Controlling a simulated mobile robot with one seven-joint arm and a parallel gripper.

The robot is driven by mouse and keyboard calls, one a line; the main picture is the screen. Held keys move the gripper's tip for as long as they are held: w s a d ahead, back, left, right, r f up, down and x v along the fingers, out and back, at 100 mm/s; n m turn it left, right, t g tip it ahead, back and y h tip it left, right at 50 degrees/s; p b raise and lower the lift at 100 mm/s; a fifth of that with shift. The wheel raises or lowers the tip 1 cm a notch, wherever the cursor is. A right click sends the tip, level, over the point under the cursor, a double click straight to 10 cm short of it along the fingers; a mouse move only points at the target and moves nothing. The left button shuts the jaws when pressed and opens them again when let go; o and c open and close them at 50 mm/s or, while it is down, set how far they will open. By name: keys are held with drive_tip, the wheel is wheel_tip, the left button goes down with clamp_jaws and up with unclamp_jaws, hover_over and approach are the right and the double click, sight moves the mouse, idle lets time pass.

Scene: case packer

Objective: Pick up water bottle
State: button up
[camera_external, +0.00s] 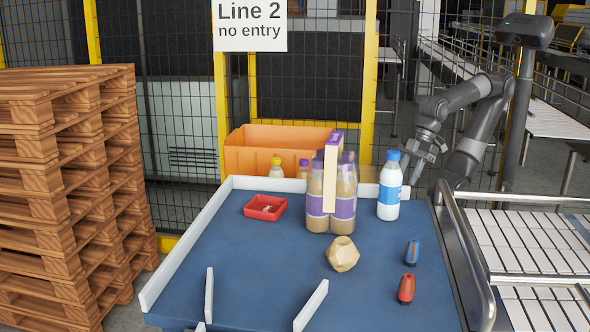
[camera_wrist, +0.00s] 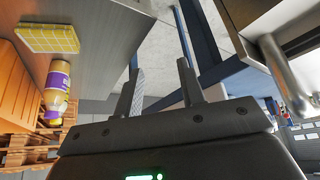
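The water bottle (camera_external: 389,188) is white with a blue cap and a blue label. It stands upright at the back right of the blue table (camera_external: 250,262), near the table's right edge. My gripper (camera_external: 423,166) is beside the bottle, to its right in the external view, and a gap shows between them there. In the wrist view its two fingers (camera_wrist: 160,70) are spread apart with nothing between them. I do not make out the water bottle in the wrist view.
A pack of purple-labelled bottles (camera_external: 343,205) stands left of the water bottle. A red tray (camera_external: 265,207), a tan faceted object (camera_external: 342,254), and blue (camera_external: 412,252) and red (camera_external: 406,289) small items lie on the table. An orange crate (camera_external: 280,150) stands behind. A conveyor (camera_external: 540,245) is at right.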

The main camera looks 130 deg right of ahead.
drive_tip(key=shift+o, duration=0.3)
drive_tip(key=o, duration=0.8)
drive_tip(key=n+g+y, duration=0.2)
drive_tip(key=n, duration=0.4)
approach(392, 172)
drive_tip(key=s+d, duration=0.2)
drive_tip(key=s, duration=0.1)
drive_tip(key=x, duration=1.1)
drive_tip(key=shift+w+d+f, duration=0.1)
drive_tip(key=shift+w+f, duration=0.1)
